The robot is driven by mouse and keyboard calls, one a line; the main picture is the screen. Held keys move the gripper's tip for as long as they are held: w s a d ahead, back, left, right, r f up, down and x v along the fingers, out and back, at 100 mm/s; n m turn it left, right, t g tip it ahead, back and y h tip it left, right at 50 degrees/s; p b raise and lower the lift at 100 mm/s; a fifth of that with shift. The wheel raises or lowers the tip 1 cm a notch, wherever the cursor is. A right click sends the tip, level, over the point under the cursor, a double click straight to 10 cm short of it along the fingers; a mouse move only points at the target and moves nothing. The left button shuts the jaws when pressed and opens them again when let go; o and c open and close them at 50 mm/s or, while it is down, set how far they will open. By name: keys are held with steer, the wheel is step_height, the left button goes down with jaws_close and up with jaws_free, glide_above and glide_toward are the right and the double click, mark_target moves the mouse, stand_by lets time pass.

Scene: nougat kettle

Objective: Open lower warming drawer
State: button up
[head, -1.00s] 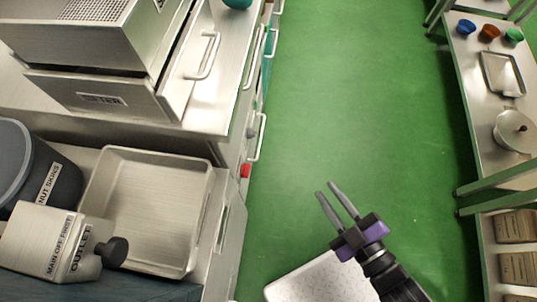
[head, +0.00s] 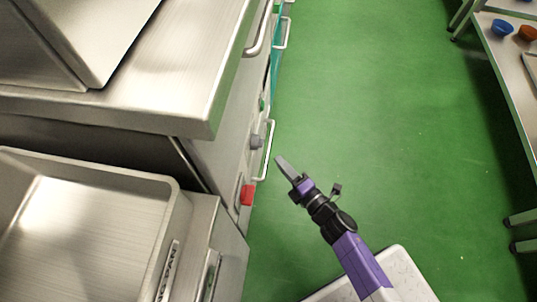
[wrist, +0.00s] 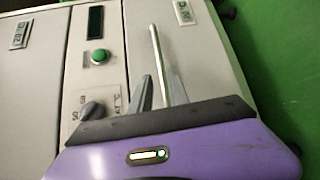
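A pale bar handle (head: 267,150) stands off the front of the metal cabinet in the head view. My gripper (head: 281,165) is just right of this handle, pointing at the cabinet front; whether it touches is unclear. In the wrist view a long pale bar (wrist: 166,60) runs in front of the lower drawer front (wrist: 205,60), which carries a small label (wrist: 183,11). The fingers look apart, not clamped. The drawer front looks shut.
The control panel has a green button (wrist: 99,57), a dark display (wrist: 95,22) and a knob (wrist: 93,111). A red switch (head: 247,195) is nearer me on the cabinet. A metal tray (head: 85,235) is at left. Green floor (head: 380,120) is clear to the right.

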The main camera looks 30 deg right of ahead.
mark_target(269, 148)
steer(key=shift+w+a+f+b, duration=0.2)
steer(key=shift+w+b, duration=0.15)
steer(key=shift+w, duration=0.95)
steer(key=shift+w+a+f+b, duration=0.25)
steer(key=shift+w+b, duration=0.15)
steer(key=shift+w, duration=0.9)
steer(key=shift+w+a+f+b, duration=0.2)
steer(key=shift+w+b, duration=0.15)
steer(key=shift+w, duration=0.95)
steer(key=shift+d, duration=0.1)
jaws_close()
